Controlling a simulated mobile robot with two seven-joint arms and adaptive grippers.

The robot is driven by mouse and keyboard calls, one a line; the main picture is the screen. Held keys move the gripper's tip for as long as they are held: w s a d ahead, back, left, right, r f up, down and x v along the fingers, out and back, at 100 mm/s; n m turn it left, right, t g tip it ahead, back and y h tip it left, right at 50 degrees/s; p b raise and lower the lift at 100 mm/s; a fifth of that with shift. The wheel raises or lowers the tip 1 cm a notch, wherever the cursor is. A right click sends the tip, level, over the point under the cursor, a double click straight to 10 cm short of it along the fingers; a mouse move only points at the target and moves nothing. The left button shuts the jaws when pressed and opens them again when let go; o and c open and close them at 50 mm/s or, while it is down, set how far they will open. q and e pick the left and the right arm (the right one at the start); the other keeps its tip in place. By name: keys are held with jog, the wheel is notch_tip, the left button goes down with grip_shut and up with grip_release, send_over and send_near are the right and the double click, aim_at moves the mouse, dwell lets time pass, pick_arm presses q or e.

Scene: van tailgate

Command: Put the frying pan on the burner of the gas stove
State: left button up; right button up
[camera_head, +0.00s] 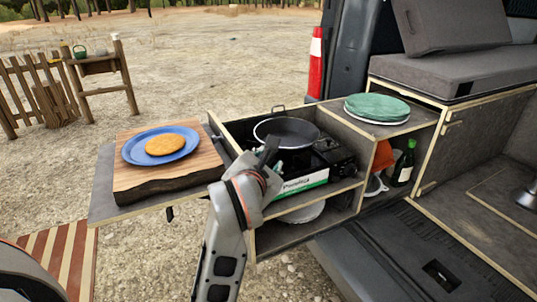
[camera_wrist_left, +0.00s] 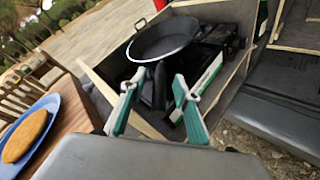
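The black frying pan (camera_head: 287,128) is in the open box of the pull-out kitchen unit, at the left of and partly over the gas stove (camera_head: 338,155). I cannot tell whether it rests on the burner, which is hidden. In the left wrist view the pan (camera_wrist_left: 165,38) has its dark handle pointing towards me. My left gripper (camera_head: 268,152) is at the front of the pan. In the wrist view its green fingers (camera_wrist_left: 158,82) stand apart with the handle between them, with gaps showing on both sides. My right gripper is not in view.
A wooden board (camera_head: 170,180) with a blue plate (camera_head: 135,150) is on the left side shelf. Green plates (camera_head: 377,106) stand on the unit's right top. Wooden walls (camera_head: 235,128) edge the stove box. A green bottle (camera_head: 403,168) stands lower right.

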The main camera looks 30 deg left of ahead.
pick_arm(q)
jog(key=p+v, duration=0.2)
jog(key=v, duration=0.6)
jog(key=shift+p, duration=0.35)
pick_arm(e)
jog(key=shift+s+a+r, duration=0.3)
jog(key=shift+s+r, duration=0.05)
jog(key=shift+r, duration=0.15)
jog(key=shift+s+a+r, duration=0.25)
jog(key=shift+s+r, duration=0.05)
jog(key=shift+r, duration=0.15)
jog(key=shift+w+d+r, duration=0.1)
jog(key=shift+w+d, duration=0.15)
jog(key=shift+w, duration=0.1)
pick_arm(q)
jog(key=shift+f, duration=0.1)
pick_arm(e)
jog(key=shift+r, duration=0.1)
